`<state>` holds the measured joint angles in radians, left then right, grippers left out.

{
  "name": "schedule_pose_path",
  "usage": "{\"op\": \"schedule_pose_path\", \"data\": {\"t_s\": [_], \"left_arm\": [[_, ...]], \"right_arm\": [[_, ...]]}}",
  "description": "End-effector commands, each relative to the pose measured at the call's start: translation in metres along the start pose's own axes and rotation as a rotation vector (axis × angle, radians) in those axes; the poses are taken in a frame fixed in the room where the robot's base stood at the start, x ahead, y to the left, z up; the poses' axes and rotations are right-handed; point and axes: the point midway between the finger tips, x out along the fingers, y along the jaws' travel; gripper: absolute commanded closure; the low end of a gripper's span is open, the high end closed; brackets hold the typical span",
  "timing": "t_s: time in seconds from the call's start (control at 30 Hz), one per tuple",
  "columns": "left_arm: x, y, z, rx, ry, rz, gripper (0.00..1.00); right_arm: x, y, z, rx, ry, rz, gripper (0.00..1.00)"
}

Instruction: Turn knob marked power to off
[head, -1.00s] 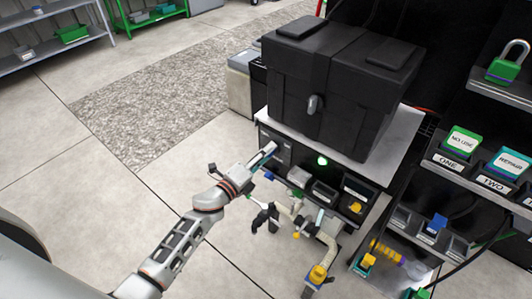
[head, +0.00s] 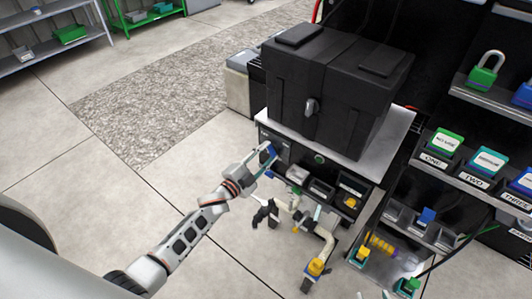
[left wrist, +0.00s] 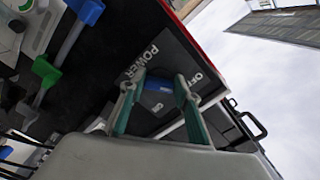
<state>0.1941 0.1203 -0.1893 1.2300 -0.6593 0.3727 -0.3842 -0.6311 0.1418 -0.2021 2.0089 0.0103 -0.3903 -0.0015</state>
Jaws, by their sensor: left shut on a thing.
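The blue power knob (left wrist: 158,85) sits on a dark panel (left wrist: 180,55) with POWER, OFF and ON labels in the left wrist view. OFF is to the right of the knob and ON is below it. My left gripper (left wrist: 155,92) is shut on the knob, with a teal finger on either side. Its exact pointing direction is partly hidden by the fingers. In the head view, the blue knob also shows (head: 269,149) at the left of the bench front, with my left gripper (head: 265,160) at it. My right gripper is not in view.
A round indicator (head: 319,158) on the bench front is dark green. A large black box (head: 335,85) stands on the bench top. Pipes with a yellow-capped valve (head: 316,266) stand below. Padlock shelves (head: 465,175) are at the right. Floor at left is clear.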

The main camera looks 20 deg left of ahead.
Motion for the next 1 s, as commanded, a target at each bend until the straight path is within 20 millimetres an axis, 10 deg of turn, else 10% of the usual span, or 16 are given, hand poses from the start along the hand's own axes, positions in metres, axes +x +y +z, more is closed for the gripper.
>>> {"op": "schedule_pose_path", "data": {"t_s": [0.93,1.0], "left_arm": [[-0.0004,0.0013,0.0012,-0.205,-0.002,0.000,0.90],[-0.0004,0.0013,0.0011,-0.205,-0.002,0.000,0.55]], "right_arm": [[-0.0029,0.0009,-0.0089,0.007,0.009,0.000,0.60],[-0.0027,0.0013,-0.0092,0.007,0.010,0.001,0.60]]}}
